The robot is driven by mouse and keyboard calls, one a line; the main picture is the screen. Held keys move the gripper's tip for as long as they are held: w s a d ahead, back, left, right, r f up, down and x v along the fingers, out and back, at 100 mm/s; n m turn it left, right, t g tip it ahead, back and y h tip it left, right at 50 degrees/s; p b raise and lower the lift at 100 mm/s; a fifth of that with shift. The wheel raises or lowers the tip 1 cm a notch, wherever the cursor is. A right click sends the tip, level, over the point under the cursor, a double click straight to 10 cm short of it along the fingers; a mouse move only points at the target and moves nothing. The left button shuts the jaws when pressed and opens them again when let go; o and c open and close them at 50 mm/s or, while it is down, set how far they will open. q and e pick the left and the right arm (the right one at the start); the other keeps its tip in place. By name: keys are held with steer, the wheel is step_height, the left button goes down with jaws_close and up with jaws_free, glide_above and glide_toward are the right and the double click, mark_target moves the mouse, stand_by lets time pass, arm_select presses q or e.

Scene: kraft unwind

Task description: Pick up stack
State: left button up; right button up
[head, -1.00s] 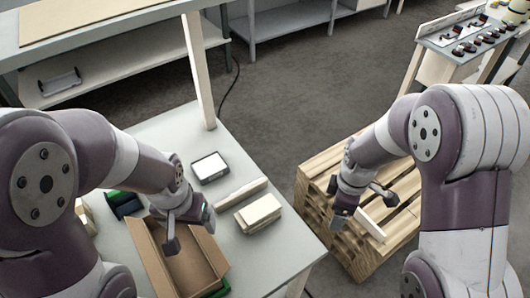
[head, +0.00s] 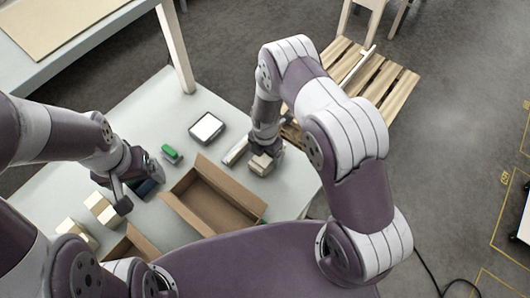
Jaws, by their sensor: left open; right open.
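My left gripper (head: 138,190) is open beside a dark blue item (head: 147,188), left of the box. Two more pale stacks stand on the left of the table, a nearer one (head: 76,232) and a farther one (head: 101,208).
The open cardboard box (head: 213,200) looks empty. A white-topped dark device (head: 207,127), a green item (head: 171,153) and a pale bar (head: 236,151) lie on the table. A wooden pallet (head: 385,82) stands behind my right arm. A post (head: 175,48) rises at the table's back.

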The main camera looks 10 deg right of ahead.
steer(key=shift+f, duration=0.55)
steer(key=shift+d+f, duration=0.35)
steer(key=shift+w, duration=0.1)
steer(key=c, duration=0.6)
steer(key=shift+a+r, duration=0.1)
steer(key=shift+a, duration=0.1)
steer(key=c, duration=0.4)
steer(key=shift+c, duration=0.2)
steer(key=shift+d, duration=0.15)
